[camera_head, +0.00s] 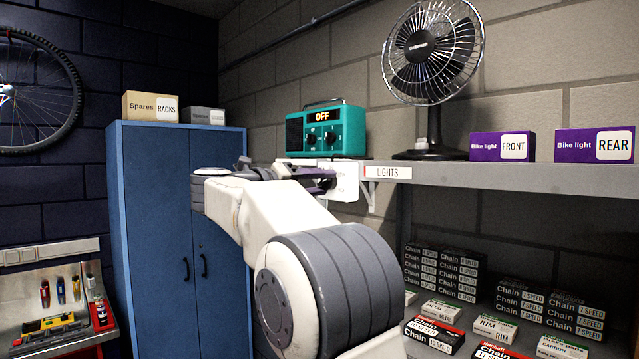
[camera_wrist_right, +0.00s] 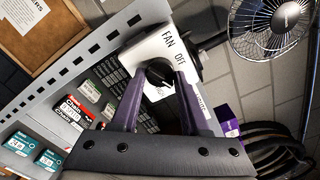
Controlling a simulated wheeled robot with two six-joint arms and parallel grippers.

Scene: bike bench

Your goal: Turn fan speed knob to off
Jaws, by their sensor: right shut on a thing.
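The fan speed knob (camera_wrist_right: 156,92) is dark with a pale pointer mark, on a white control plate (camera_wrist_right: 160,48) in the right wrist view. The plate reads FAN and OFF; its lower part is hidden by my fingers. My right gripper (camera_wrist_right: 158,88) is shut on the knob. In the head view the right gripper (camera_head: 322,181) is at the plate (camera_head: 346,180) below the shelf edge, and the knob is hidden. The black fan (camera_head: 432,50) stands on the shelf; it also shows in the right wrist view (camera_wrist_right: 268,25). My left gripper is not in view.
A teal radio (camera_head: 326,130) displaying OFF sits above the gripper. Purple bike light boxes (camera_head: 502,146) stand on the grey shelf (camera_head: 520,178) right of the fan. Chain boxes (camera_head: 440,272) fill the space below. A blue cabinet (camera_head: 155,220) stands left.

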